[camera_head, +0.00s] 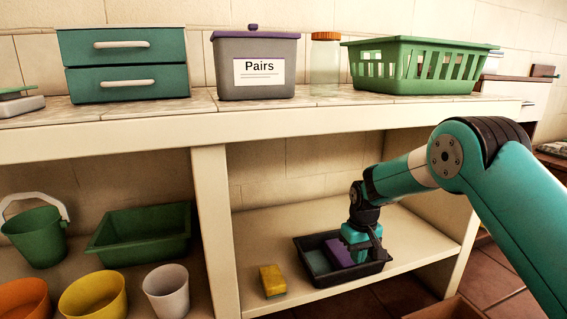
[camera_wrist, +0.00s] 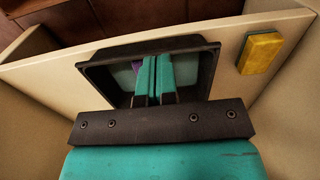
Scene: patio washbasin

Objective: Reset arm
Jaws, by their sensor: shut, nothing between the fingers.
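My gripper (camera_head: 368,246) is down in the lower right shelf bay, over a black tray (camera_head: 318,277). In the wrist view the two teal fingers of my gripper (camera_wrist: 153,92) are together over the tray (camera_wrist: 205,75), with nothing held between them. A purple thing (camera_head: 339,252) lies in the tray beside the fingers, and a bit of it shows left of them in the wrist view (camera_wrist: 138,66). My fingers and wrist hide part of the tray's inside. I cannot tell whether the fingertips touch the tray floor.
A yellow sponge (camera_head: 272,280) lies on the shelf left of the tray. The countertop (camera_head: 330,110) overhangs the bay, and an upright divider (camera_head: 215,220) stands at its left. Above are a grey "Pairs" container (camera_head: 256,88), a jar (camera_head: 325,65) and a green basket (camera_head: 420,72).

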